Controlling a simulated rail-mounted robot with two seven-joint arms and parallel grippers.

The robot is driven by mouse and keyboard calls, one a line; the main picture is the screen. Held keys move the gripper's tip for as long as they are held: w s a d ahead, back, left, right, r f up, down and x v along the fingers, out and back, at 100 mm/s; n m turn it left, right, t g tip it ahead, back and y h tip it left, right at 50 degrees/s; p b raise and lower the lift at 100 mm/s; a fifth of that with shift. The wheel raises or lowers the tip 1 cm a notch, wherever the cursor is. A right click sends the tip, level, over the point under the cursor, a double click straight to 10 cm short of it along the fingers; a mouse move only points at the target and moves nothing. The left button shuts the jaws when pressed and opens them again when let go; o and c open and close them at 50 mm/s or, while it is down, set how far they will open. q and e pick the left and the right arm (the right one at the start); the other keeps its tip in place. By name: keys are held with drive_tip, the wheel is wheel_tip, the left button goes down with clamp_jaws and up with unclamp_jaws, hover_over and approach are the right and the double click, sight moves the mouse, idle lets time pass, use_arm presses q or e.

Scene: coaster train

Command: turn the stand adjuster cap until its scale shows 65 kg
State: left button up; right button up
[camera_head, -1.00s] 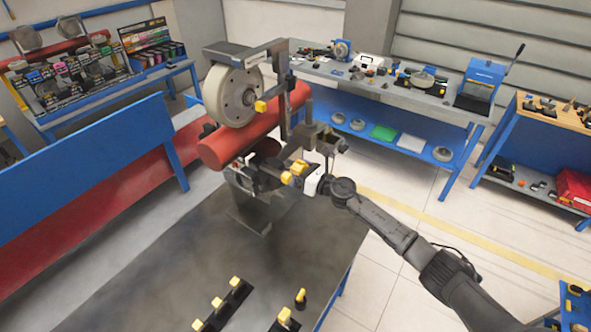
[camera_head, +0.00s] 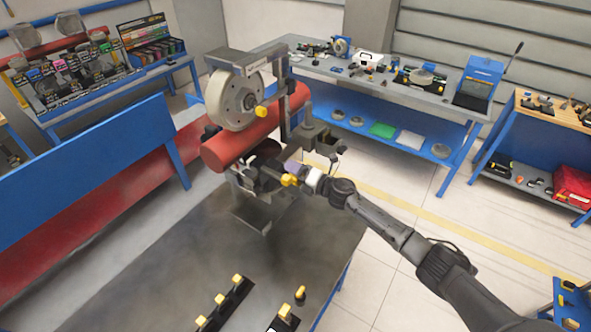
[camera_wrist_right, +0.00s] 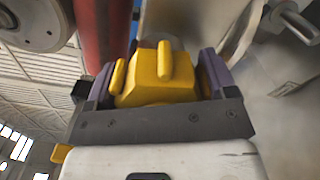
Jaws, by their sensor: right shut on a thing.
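The stand (camera_head: 262,208) stands on the dark table and carries a large grey wheel (camera_head: 228,98) and a red tube (camera_head: 222,150). A yellow cap (camera_head: 289,180), which I take to be the adjuster cap, sits low on the stand's right side. My right gripper (camera_head: 298,176) is at this cap. In the right wrist view the yellow cap (camera_wrist_right: 158,82) with its raised rib lies between the purple-grey fingers, and the gripper (camera_wrist_right: 158,88) is shut on it. The scale and its reading cannot be made out. My left gripper is not in view.
Yellow-knobbed parts in a dark holder (camera_head: 222,300) lie on the near part of the dark table (camera_head: 165,270). Another yellow knob (camera_head: 262,110) is by the wheel. A blue barrier (camera_head: 90,165) stands left; a workbench (camera_head: 400,90) stands behind. Floor is clear right of the table.

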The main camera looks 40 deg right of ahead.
drive_tip(key=m+p, duration=0.1)
drive_tip(key=m, duration=0.3)
drive_tip(key=shift+m+p, duration=0.75)
drive_tip(key=shift+m, duration=1.35)
drive_tip(key=o, duration=0.9)
drive_tip(key=shift+c, duration=0.2)
drive_tip(key=shift+f, duration=0.1)
